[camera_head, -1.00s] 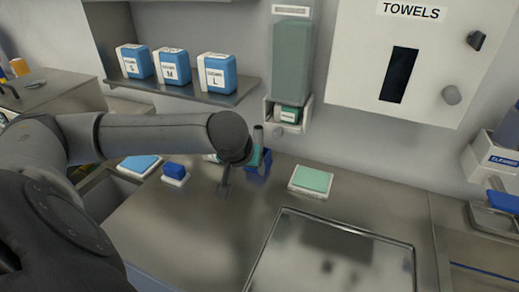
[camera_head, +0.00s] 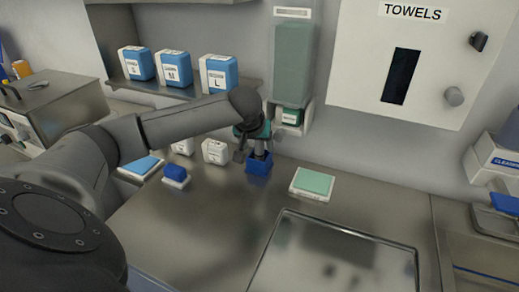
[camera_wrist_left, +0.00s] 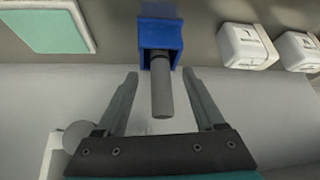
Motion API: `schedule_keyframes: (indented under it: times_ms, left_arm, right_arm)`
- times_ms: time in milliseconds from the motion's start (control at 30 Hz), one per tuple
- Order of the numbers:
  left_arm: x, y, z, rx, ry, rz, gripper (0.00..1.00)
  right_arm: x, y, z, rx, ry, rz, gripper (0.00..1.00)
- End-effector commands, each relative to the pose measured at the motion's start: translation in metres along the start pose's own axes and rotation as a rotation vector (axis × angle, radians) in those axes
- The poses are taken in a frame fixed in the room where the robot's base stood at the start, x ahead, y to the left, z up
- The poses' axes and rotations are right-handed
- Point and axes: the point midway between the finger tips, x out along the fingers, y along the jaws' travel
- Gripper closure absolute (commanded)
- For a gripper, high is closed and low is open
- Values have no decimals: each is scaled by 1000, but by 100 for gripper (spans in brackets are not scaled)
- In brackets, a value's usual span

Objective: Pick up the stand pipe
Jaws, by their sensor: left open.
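The stand pipe (camera_wrist_left: 162,90) is a grey cylinder standing in a blue square holder (camera_wrist_left: 160,36) in the left wrist view. In the head view the blue holder (camera_head: 259,164) sits on the steel counter near the wall, and the pipe is mostly hidden by my arm. My left gripper (camera_wrist_left: 159,76) is open, with one finger on each side of the pipe. Gaps show between both fingers and the pipe. My right gripper is not in view.
A dispenser (camera_head: 290,65) hangs close behind.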

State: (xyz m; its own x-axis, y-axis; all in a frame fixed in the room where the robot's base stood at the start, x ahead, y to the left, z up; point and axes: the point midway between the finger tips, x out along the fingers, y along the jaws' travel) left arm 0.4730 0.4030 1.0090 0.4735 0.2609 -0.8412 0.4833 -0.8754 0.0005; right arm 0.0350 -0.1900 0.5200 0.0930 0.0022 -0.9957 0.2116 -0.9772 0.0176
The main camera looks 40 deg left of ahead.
Motion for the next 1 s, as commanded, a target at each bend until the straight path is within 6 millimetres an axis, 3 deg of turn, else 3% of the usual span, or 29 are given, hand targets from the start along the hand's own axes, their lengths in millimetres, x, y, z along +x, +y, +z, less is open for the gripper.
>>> schedule_keyframes:
  times_ms: [167, 300, 567, 1000]
  left_arm:
    - [10, 0, -14, -1, 0, 0, 30]
    - [20, 0, -12, 1, -1, 1, 30]
    - [20, 0, -12, 2, 0, 0, 31]
    - [20, 0, -12, 2, -1, 0, 80]
  right_arm:
    - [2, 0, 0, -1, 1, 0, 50]
    - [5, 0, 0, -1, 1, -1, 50]
    - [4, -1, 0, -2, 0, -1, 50]
    - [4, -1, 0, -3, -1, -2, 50]
